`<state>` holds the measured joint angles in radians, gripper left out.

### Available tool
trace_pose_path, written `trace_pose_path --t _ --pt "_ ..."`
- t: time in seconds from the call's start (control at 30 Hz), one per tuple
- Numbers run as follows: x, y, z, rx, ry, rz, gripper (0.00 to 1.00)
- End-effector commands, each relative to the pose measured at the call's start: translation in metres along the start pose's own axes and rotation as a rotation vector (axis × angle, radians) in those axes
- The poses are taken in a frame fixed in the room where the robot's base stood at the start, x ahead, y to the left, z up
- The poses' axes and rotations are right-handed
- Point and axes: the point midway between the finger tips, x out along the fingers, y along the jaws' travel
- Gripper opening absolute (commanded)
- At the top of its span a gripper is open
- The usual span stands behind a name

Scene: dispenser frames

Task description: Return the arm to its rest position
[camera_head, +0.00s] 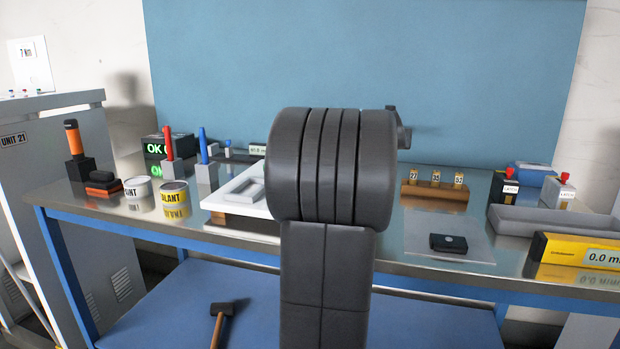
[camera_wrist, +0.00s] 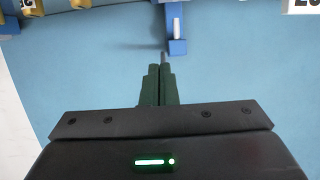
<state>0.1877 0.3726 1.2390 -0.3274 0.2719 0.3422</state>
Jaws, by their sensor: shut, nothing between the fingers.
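My arm stands upright in the middle of the head view, its dark grey links covering the centre of the workbench (camera_head: 400,262). In that view the gripper itself is hidden behind the arm; only a small dark part shows at the right of the big joint. In the wrist view my gripper (camera_wrist: 161,72) has its two dark fingers together with nothing between them. Beyond the fingertips is a blue surface, with a small blue block (camera_wrist: 177,47) holding a pale pin just past them. The fingers look apart from the block, though depth is hard to judge.
On the bench's left are an orange-handled tool (camera_head: 73,138), a white can (camera_head: 138,188), a yellow can (camera_head: 174,195) and red and blue tools in holders. On the right are a wooden rack (camera_head: 435,192), a black box (camera_head: 448,243), a grey tray (camera_head: 550,222) and a yellow gauge (camera_head: 580,250). A hammer (camera_head: 221,312) lies below.

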Motion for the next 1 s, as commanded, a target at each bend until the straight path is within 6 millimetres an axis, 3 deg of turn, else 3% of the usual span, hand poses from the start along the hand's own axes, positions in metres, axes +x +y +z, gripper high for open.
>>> trace_pose_path --t 0.4,1.0 --pt "-0.065 0.0 0.011 -0.001 0.003 -0.001 0.0" --pt "0.033 0.0 -0.006 0.001 0.0 0.0 0.0"
